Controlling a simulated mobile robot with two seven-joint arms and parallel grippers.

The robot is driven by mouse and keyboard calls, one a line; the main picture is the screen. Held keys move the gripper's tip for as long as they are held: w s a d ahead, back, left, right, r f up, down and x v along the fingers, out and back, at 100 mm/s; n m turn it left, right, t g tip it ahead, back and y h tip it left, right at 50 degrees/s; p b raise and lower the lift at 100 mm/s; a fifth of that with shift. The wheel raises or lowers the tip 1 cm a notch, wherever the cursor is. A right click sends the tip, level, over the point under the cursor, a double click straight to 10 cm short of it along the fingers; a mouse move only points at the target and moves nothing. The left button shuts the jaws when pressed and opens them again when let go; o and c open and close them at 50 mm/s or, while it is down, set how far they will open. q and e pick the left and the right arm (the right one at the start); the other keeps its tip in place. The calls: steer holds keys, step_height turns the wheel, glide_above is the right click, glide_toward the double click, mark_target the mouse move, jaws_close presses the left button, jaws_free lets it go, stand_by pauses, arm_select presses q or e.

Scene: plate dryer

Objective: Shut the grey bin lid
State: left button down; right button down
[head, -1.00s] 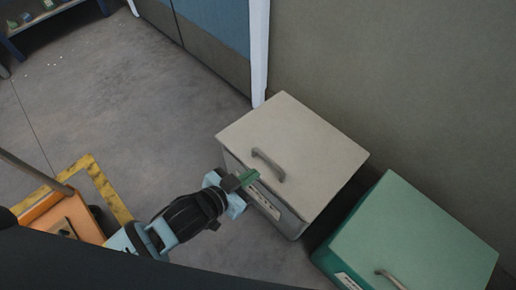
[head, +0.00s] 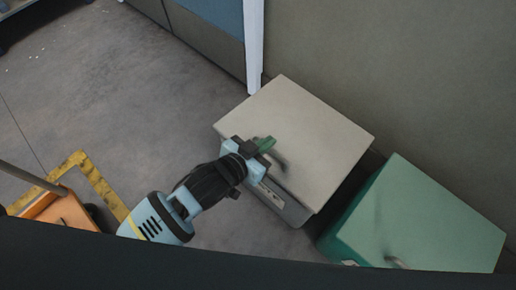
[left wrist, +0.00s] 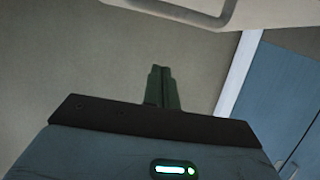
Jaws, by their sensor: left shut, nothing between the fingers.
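The grey bin (head: 283,206) stands against the wall, with its pale lid (head: 310,125) over the top and a dark handle (head: 281,160) near the lid's front edge. I cannot tell from here whether a gap remains under the lid. My left gripper (head: 267,145) is over the front part of the lid, beside the handle and partly covering it. Its green fingers are shut and empty. In the left wrist view the fingers (left wrist: 162,85) point at the wall, apart from the lid and handle (left wrist: 185,12) at the picture's top. My right gripper is not in view.
A green bin (head: 420,215) stands close to the right of the grey one. An orange object (head: 62,208) with a pole sits by a yellow floor marking at the left. The wall and a white post (head: 254,50) are behind.

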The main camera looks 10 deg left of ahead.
mark_target(272, 151)
arm_select(q)
steer(key=f+b, duration=0.1)
steer(key=w+d+f+b, duration=0.1)
steer(key=w+f+b, duration=0.1)
steer(key=f, duration=0.1)
steer(key=shift+w+d+f, duration=0.1)
steer(key=shift+d, duration=0.2)
steer(key=shift+s+a+f, duration=0.25)
steer(key=shift+f, duration=0.05)
